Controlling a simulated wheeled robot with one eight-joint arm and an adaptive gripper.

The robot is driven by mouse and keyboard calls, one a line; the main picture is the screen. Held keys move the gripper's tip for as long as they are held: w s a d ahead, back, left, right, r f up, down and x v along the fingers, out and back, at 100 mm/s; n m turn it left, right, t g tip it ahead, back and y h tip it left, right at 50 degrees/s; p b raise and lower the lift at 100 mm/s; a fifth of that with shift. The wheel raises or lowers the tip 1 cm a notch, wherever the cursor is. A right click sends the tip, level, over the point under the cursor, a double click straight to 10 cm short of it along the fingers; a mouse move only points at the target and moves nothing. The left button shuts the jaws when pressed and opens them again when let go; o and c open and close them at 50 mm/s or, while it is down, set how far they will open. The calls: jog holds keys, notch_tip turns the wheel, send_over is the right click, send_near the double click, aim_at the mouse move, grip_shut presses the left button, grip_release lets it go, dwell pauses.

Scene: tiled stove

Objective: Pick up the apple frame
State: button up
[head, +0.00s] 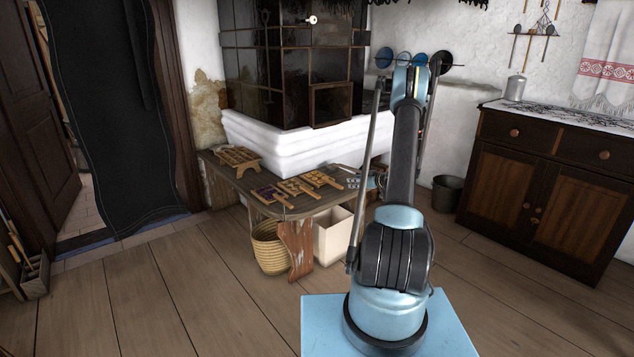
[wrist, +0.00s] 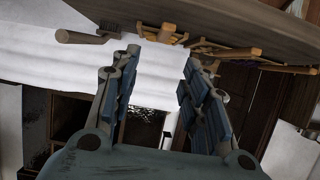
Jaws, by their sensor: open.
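Several small wooden frames lie on the low bench in front of the stove. One frame (head: 268,193) bears dark purple pieces. A middle frame (head: 297,187) and a right frame (head: 322,179) bear pale or orange-brown pieces. They are too small to tell which is the apple frame. In the wrist view, my gripper (wrist: 160,62) is open, with nothing between its fingers. Wooden pieces along the bench edge, one of them a small wooden item (wrist: 161,36), show beyond the fingertips.
The wooden bench (head: 225,172) carries a slatted wooden rack (head: 238,158) at its left. A wicker basket (head: 270,248) and a white box (head: 333,236) stand under it. The white stove base (head: 275,147) rises behind. A dark cabinet (head: 540,180) stands right.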

send_near(334, 183)
jog(key=x, duration=0.5)
jog(key=shift+w+d, duration=0.15)
jog(key=shift+w, duration=0.2)
jog(key=shift+a+x, duration=0.2)
jog(key=shift+x, duration=2.35)
jog(key=shift+s, duration=0.15)
grip_shut()
